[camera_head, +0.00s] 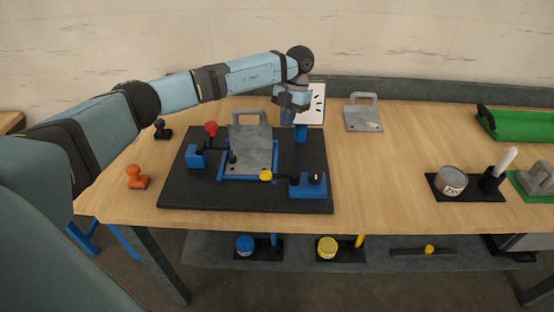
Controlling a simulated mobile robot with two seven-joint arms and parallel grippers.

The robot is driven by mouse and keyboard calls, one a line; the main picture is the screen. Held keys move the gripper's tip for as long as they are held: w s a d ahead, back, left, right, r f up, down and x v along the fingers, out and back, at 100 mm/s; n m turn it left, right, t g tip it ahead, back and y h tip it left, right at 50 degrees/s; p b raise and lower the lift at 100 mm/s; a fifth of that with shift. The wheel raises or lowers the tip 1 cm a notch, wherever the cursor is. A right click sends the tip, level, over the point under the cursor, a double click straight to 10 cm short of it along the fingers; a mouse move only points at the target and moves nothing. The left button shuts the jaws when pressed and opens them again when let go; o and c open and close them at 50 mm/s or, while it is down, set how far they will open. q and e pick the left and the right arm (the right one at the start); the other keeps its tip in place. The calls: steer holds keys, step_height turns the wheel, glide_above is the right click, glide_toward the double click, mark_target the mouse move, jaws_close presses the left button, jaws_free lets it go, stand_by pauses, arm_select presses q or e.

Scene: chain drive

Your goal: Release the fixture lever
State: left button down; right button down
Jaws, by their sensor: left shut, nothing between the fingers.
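The fixture is a blue frame (222,178) on a black base board (185,195) on the table. A grey plate with a handle (250,145) sits in the frame. A lever with a red knob (211,128) stands up at the fixture's left, above a blue block (196,157). A yellow knob (266,175) is at the frame's front edge, beside a blue block (309,186) at the right. My left gripper (287,121) points down, shut and empty, behind and right of the grey plate's handle, apart from both knobs. My right gripper is not in view.
A white marked sheet or board (311,104) is behind my left gripper. A can (452,181) stands at the right, an orange stamp-like object (137,177) at the left. The table's middle right is clear.

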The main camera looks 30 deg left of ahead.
mark_target(280, 176)
arm_select(q)
steer(key=p+x, duration=0.2)
steer(key=x, duration=0.8)
steer(key=shift+s+d, duration=0.1)
steer(key=shift+d, duration=0.05)
steer(key=s, duration=0.1)
steer(key=s+p, duration=0.1)
steer(key=s, duration=0.1)
steer(key=shift+s+f+p, duration=0.1)
steer(key=shift+f+p, duration=0.15)
steer(key=shift+p, duration=0.15)
steer(key=shift+s+f, duration=0.1)
steer(key=shift+s, duration=0.2)
